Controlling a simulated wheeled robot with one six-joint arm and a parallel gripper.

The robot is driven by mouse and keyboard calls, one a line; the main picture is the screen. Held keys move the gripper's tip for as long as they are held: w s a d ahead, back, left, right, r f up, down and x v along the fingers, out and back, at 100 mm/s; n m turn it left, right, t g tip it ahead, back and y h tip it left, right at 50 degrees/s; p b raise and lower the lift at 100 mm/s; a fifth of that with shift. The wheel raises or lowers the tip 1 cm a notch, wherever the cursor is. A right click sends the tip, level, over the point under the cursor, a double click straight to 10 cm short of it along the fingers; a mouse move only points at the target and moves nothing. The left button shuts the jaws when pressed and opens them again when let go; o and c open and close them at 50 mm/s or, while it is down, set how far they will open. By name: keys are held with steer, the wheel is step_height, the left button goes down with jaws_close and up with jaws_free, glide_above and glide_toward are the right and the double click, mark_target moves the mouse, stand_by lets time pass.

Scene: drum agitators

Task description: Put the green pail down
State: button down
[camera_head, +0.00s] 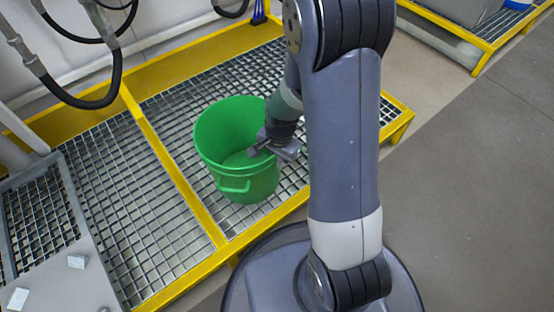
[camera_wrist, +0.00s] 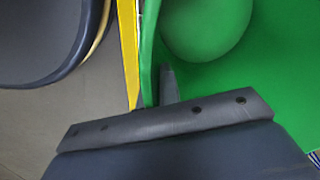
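The green pail (camera_head: 240,180) is upright and open-topped over the grating of the yellow-framed platform, with a handle on its near side. I cannot tell whether its bottom touches the grating. My gripper (camera_head: 263,147) is at the pail's right rim, one finger showing inside the pail. In the wrist view the green pail (camera_wrist: 275,70) fills the right side. There my gripper (camera_wrist: 160,88) has one finger against the inside of the pail wall; the other finger is hidden. The gripper appears shut on the wall.
The grating (camera_head: 110,185) is clear left of the pail, with a yellow crossbar (camera_head: 165,155) running across it. Black hoses (camera_head: 95,100) hang at upper left. A grey plate (camera_head: 60,275) is at lower left. Another yellow-framed platform (camera_head: 485,45) stands at upper right.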

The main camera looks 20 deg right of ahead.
steer(key=shift+r, duration=0.1)
steer(key=c, duration=1.6)
jaws_free()
steer(key=shift+c, duration=0.2)
step_height(320, 180, up, 12)
steer(key=p, duration=0.5)
steer(key=shift+s+d, duration=0.25)
steer(key=shift+s, duration=0.05)
